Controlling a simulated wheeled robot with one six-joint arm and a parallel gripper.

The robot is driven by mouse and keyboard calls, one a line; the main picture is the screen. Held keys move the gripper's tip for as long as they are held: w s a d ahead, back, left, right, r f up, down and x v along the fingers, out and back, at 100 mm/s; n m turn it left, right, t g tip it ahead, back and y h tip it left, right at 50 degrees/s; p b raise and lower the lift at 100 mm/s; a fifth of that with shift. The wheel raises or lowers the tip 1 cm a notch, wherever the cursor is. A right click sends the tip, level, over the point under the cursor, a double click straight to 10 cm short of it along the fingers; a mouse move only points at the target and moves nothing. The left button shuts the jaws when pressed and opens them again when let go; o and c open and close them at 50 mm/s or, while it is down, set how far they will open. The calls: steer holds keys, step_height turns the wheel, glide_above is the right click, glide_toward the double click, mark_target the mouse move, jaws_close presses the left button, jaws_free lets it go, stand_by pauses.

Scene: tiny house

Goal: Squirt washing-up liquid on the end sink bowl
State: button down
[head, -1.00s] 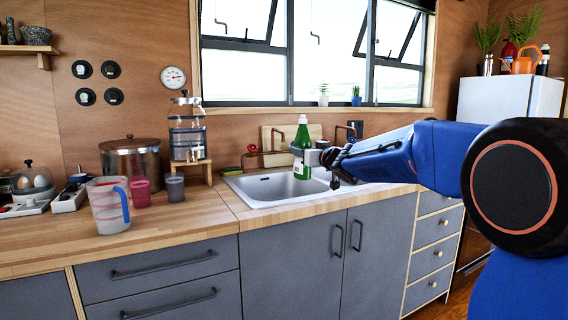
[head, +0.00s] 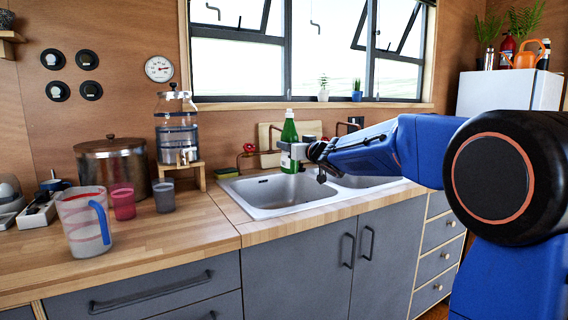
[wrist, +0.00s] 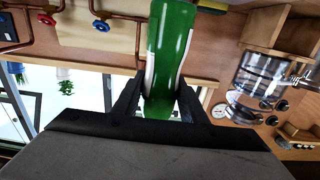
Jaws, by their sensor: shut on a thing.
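A green bottle with a white label (head: 289,146) stands upright in my gripper (head: 298,151) above the sink. In the wrist view my gripper (wrist: 160,100) has its two dark fingers on either side of the green bottle (wrist: 168,45), shut on it. The sink has a left bowl (head: 275,190) below the bottle and a right bowl (head: 368,182), partly hidden behind my arm.
A clear jug with a blue handle (head: 85,222), a pink cup (head: 122,202) and a grey cup (head: 163,196) stand on the counter to the left. A water dispenser (head: 177,128) stands on a wooden stand beside the sink. A sponge (head: 227,173) lies behind the sink's left edge.

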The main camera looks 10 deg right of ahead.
mark_target(288, 163)
steer(key=shift+w+a, duration=0.15)
steer(key=shift+w, duration=0.2)
step_height(288, 163, down, 7)
steer(key=shift+r, duration=0.1)
steer(key=shift+a, duration=0.1)
steer(key=s+a+m, duration=0.1)
steer(key=a+m, duration=0.4)
steer(key=m, duration=0.6)
steer(key=s+a+r+m, duration=0.1)
steer(key=a+m, duration=0.4)
steer(key=m, duration=0.6)
steer(key=shift+s+a+r+m, duration=0.15)
steer(key=shift+s+a+m, duration=0.2)
steer(key=shift+s, duration=0.4)
steer(key=shift+d, duration=0.15)
